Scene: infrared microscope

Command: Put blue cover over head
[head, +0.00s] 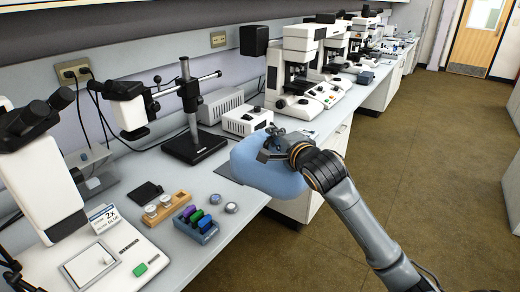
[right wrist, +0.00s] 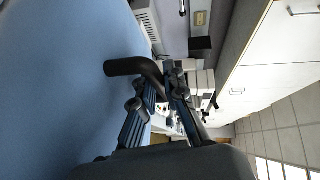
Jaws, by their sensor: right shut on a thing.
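The blue cover (head: 270,174) is a rounded, soft-looking light-blue shape at the front edge of the bench. My right gripper (head: 274,146) is at its upper side, shut on it. In the right wrist view the blue cover (right wrist: 60,90) fills the left side, beside the dark fingers of my right gripper (right wrist: 158,92). The exact pinch point is hard to make out. A white microscope head (head: 127,106) hangs on the boom stand (head: 188,100), to the left of the cover and apart from it. My left gripper is not in view.
A white binocular microscope (head: 42,165) stands at the left. A wooden holder (head: 166,208) and a blue rack (head: 197,224) lie in front of the boom stand. A white box (head: 247,120) and larger microscopes (head: 297,70) stand behind the cover. The floor at right is clear.

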